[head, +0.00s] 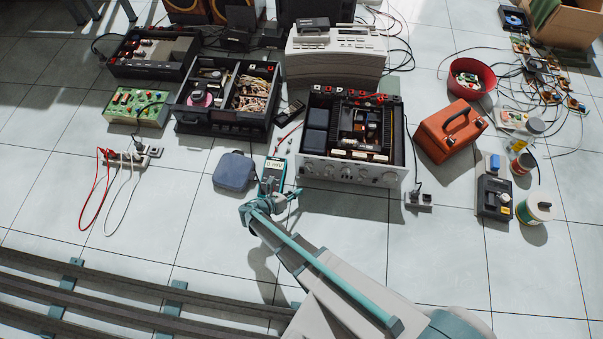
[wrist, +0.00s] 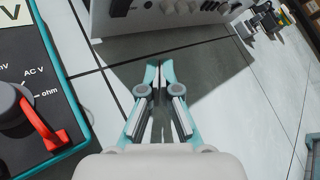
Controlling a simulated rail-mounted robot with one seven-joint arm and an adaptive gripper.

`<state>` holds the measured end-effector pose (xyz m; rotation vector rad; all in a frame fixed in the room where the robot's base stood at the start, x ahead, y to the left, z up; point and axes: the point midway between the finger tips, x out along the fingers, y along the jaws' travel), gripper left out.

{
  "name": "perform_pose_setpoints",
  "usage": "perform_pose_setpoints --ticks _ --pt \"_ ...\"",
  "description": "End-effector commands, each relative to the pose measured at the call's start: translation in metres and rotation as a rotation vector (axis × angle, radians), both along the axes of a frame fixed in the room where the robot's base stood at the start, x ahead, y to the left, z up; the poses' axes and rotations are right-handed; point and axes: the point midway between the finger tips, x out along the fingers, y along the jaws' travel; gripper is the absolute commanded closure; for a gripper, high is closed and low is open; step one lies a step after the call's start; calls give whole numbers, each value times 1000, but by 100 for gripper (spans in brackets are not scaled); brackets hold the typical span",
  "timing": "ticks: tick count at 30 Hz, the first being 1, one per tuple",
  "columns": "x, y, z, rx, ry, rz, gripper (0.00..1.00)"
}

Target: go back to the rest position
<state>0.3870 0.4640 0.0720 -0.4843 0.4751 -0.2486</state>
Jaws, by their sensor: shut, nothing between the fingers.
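My gripper (wrist: 159,75) shows in the wrist view with its two teal-tipped fingers together and nothing between them. It is over the tiled floor, in front of the opened silver amplifier (wrist: 175,18). In the head view my gripper (head: 291,194) is low over the floor, just right of the teal multimeter (head: 274,168) and left of the amplifier (head: 345,172). The multimeter also shows large at the left of the wrist view (wrist: 40,95), with a red lever on its dial. My arm reaches up from the lower right of the head view.
A blue-grey pouch (head: 234,171) lies left of the multimeter. A red-orange case (head: 450,130) stands right of the amplifier. A power strip (head: 128,158) with red and white cables lies at left. Dark rails (head: 100,300) run along the lower left. Floor at the front is mostly clear.

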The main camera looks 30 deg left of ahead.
Motion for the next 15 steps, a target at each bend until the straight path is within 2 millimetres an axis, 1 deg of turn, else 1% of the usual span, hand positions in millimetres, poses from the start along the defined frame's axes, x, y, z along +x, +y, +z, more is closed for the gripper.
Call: perform_pose_setpoints --ticks 7,10,13,15 --pt "1 0 0 1 0 0 100" --pt "4 -4 2 14 2 -19 100" --pt "16 -16 9 57 8 -77 100" --pt "28 -32 15 110 14 -150 100"
